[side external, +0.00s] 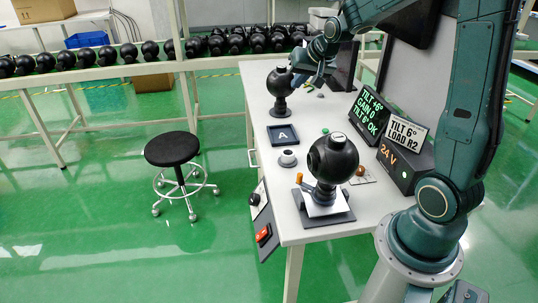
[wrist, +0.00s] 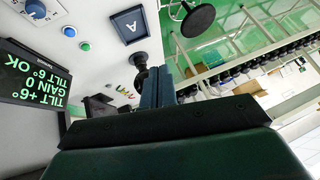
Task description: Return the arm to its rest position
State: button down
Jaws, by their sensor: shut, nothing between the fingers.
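My gripper (side external: 298,76) is at the far end of the table, beside the far black gimbal camera (side external: 280,82) in the side view; I cannot tell whether they touch. In the wrist view my gripper (wrist: 158,72) shows its fingers together, with nothing between them. A black stand (wrist: 140,59) shows just left of the fingers, partly hidden by them. My arm reaches from the base at the right, up and over to the far end. A second black gimbal camera (side external: 333,160) stands upright at the near end on a plate (side external: 335,217).
The table (side external: 262,100) holds a tray marked A (side external: 283,135), a small round cup (side external: 288,158), a tilt display (side external: 372,112) and a 24 V box (side external: 402,165). A stool (side external: 172,149) stands left on open green floor. Racks of black balls (side external: 107,55) line the back.

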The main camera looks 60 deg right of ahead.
jog(key=s+a+r+n+y, duration=0.2)
jog(key=s+a+r+n, duration=0.35)
jog(key=s+a, duration=0.7)
jog(key=s+a+n+g, duration=0.1)
jog(key=s+a+n, duration=0.2)
jog(key=s+a, duration=0.4)
jog(key=s, duration=0.4)
jog(key=shift+a+y, duration=0.15)
jog(key=shift+y, duration=0.25)
jog(key=shift+n, duration=0.25)
dwell(3.1)
